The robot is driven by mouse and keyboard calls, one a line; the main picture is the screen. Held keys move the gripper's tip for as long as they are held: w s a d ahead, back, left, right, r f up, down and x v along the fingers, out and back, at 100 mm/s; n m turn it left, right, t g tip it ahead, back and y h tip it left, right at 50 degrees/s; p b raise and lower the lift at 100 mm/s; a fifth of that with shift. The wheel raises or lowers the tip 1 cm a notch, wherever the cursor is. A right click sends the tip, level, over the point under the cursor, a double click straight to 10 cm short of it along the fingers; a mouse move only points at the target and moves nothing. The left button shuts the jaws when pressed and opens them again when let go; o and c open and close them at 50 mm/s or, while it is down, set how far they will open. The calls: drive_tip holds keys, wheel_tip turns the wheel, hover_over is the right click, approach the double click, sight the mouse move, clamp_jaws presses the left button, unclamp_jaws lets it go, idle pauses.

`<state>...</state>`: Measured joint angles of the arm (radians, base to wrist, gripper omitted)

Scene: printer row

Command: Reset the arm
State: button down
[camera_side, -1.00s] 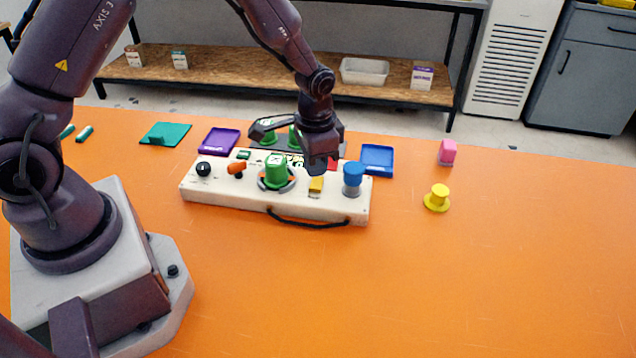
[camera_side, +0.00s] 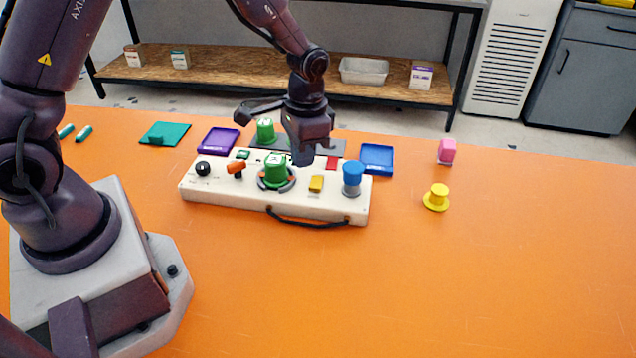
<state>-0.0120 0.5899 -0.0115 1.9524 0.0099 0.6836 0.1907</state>
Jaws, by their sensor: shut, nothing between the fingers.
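My gripper (camera_side: 303,158) hangs in the air above the back right part of a white control panel (camera_side: 240,199), apart from it as far as I can see. Its fingers are together and hold nothing. The panel carries a black knob (camera_side: 203,168), an orange lever (camera_side: 236,170), a green knob (camera_side: 275,168) on a dark ring, a yellow switch (camera_side: 316,184), a red piece (camera_side: 331,162) and a blue knob (camera_side: 352,174). My gripper hides part of the area behind the panel.
Behind the panel are a green piece (camera_side: 265,131), a dark plate (camera_side: 256,142), a purple tray (camera_side: 217,142), a blue tray (camera_side: 377,158) and a teal tray (camera_side: 177,131). A yellow knob (camera_side: 436,197) and a pink block (camera_side: 447,151) stand at right. The orange table's (camera_side: 480,280) front is clear.

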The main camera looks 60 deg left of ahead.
drive_tip(key=s+r+n+t, duration=0.1)
drive_tip(key=s+r+t, duration=0.2)
drive_tip(key=s+r, duration=0.5)
drive_tip(key=s+r+n+t, duration=0.1)
drive_tip(key=s+r+t, duration=0.2)
drive_tip(key=s+r, duration=0.6)
wheel_tip(320, 180, up, 6)
drive_tip(key=shift+t, duration=0.3)
drive_tip(key=shift+d, duration=0.1)
drive_tip(key=w+a+f+n+g, duration=0.1)
drive_tip(key=w+f+n+g, duration=0.1)
drive_tip(key=w+f+n, duration=0.5)
drive_tip(key=w+a+f+n+g, duration=0.1)
drive_tip(key=w+f+n+g, duration=0.2)
drive_tip(key=w+f+n, duration=0.5)
drive_tip(key=w+n, duration=0.6)
drive_tip(key=n, duration=0.6)
drive_tip(key=shift+w+f+g, duration=0.2)
drive_tip(key=shift+w+g, duration=0.1)
drive_tip(key=shift+w, duration=0.05)
